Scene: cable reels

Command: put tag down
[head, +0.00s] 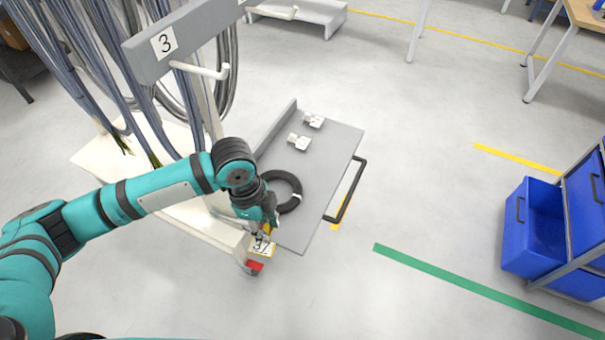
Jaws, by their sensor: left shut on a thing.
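My left gripper (264,232) reaches in from the left, pointing down at the near left edge of a grey flat cart (325,185). It is shut on a small tag (262,248) with a yellow edge and dark figures on a white face. Whether the tag touches anything below it I cannot tell. A black cable coil (293,187) lies on the cart just beyond the gripper, partly hidden by my arm. Two other small tags, a nearer one (299,142) and a farther one (313,121), lie on the cart. My right gripper is not in view.
A cable rack with a sign marked 3 (164,43) and hanging grey cables stands at left above a cream base (92,158). The cart has a black handle (346,190) on its right. Blue bins (534,225) stand at far right. The floor between is clear.

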